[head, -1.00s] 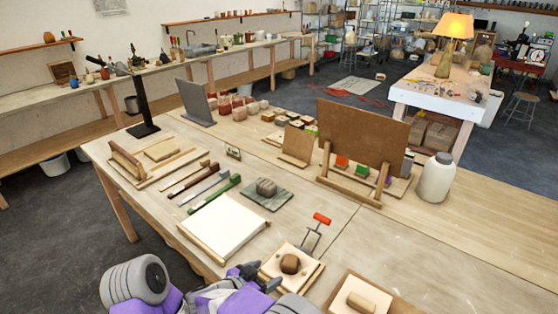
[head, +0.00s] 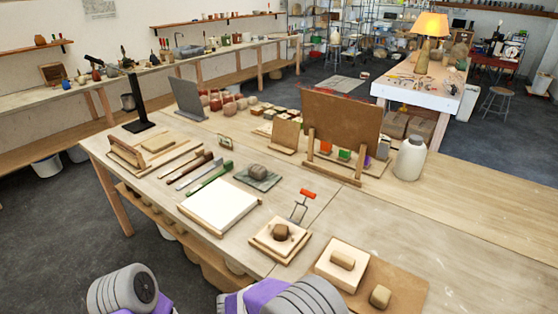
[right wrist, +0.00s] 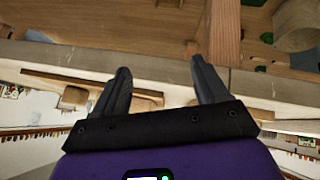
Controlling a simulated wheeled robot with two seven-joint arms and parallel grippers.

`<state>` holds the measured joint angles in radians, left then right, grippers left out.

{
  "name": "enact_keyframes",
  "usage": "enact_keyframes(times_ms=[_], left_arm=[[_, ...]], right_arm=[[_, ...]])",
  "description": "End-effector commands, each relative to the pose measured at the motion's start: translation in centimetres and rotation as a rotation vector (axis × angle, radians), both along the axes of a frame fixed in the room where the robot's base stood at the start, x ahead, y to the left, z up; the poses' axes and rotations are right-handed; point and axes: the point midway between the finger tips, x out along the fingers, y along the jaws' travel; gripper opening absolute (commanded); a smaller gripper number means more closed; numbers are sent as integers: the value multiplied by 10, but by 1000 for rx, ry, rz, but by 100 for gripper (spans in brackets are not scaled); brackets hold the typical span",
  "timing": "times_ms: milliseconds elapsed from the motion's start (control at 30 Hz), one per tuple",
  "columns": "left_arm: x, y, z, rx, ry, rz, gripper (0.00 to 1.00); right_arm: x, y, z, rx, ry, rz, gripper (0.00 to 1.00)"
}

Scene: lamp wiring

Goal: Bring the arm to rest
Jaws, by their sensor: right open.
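My right gripper (right wrist: 165,80) shows in the right wrist view with its two dark fingers spread apart and nothing between them. A wooden table edge and a wooden post lie behind the fingers there. In the head view only purple and grey links of my arms show along the bottom edge, clear of the tabletop items. Neither gripper shows in the head view, and my left gripper is out of sight.
The worktable (head: 420,230) holds a white board (head: 220,204), a block on a square board (head: 281,232), a red-handled tool (head: 307,193), a brown upright panel (head: 340,124) and a white jar (head: 410,158). A lit lamp (head: 431,24) stands on a farther table. The worktable's right side is largely bare.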

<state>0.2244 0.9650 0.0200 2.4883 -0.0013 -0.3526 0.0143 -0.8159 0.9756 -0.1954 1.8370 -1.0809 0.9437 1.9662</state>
Motion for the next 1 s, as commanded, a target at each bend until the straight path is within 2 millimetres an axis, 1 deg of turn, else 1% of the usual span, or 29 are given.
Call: enact_keyframes(times_ms=[33, 67, 167, 200, 267, 300, 400, 500, 600, 667, 767, 900, 1000], left_arm=[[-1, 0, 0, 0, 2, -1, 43], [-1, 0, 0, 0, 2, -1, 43], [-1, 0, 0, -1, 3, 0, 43], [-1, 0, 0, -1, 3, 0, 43], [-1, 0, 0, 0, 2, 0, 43], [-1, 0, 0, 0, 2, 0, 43], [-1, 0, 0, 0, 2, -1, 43], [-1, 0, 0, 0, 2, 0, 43], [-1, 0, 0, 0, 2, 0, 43], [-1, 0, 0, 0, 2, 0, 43], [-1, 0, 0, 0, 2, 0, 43], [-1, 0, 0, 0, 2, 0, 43], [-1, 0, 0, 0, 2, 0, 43]], right_arm=[[-10, -11, -17, 18, 83, 6, 73], [-16, -16, -26, 33, 134, 13, 73], [-43, -33, -62, 113, 320, 47, 73], [-57, -39, -76, 160, 397, 62, 73], [-79, -47, -96, 249, 508, 91, 73], [-94, -50, -108, 319, 570, 113, 73], [-126, -54, -129, 500, 663, 167, 73], [-149, -57, -142, 667, 675, 210, 73], [-164, -62, -150, 792, 625, 241, 73], [-169, -68, -153, 838, 579, 251, 73], [-175, -80, -156, 865, 504, 264, 73], [-181, -96, -159, 852, 437, 270, 73], [-183, -101, -160, 841, 417, 275, 73]])
